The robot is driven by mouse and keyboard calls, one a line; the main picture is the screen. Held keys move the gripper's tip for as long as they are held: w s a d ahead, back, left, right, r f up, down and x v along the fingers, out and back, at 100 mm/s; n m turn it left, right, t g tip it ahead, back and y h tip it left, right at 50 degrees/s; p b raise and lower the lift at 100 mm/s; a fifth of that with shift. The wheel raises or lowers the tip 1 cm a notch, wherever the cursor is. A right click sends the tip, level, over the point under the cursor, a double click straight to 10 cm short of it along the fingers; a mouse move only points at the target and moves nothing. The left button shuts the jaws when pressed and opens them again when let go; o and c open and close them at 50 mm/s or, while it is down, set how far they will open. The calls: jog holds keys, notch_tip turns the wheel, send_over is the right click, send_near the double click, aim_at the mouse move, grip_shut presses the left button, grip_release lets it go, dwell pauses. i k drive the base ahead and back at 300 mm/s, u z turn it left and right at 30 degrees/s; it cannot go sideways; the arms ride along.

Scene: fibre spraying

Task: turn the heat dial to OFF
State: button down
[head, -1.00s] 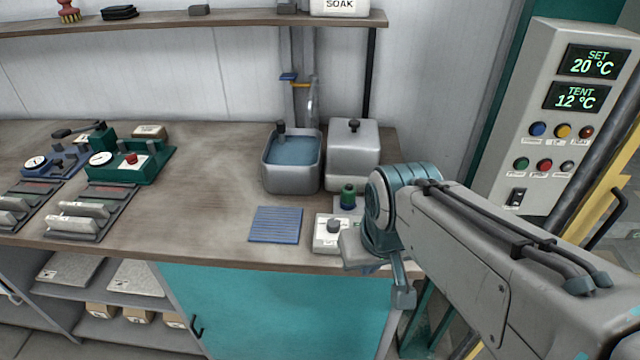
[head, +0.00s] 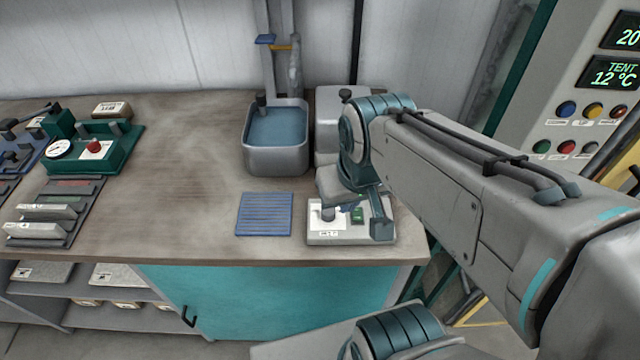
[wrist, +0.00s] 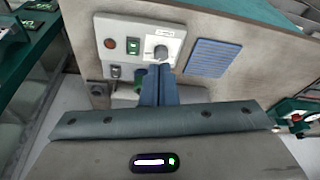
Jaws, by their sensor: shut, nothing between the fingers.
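The heat dial is a grey round knob (head: 328,213) on a white control box (head: 318,236) at the front right of the bench. In the wrist view the knob (wrist: 161,53) sits on its white plate (wrist: 176,38), just beyond the fingertips. My gripper (wrist: 160,68) is shut and empty, its blue fingers together and pointing at the knob. I cannot tell whether the tips touch it. In the head view my wrist hangs over the box and hides much of the gripper. The dial's markings are too small to read.
A green switch (wrist: 133,46) and an orange-red button (wrist: 110,43) sit beside the dial. A blue ribbed mat (head: 264,214) lies to the left of the box. A grey water basin (head: 276,160) stands behind. The bench's middle is clear.

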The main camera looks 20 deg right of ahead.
aim_at(329, 215)
jog(key=k, duration=0.5)
jog(key=u, duration=1.35)
jog(key=i, duration=0.6)
jog(key=z, duration=1.3)
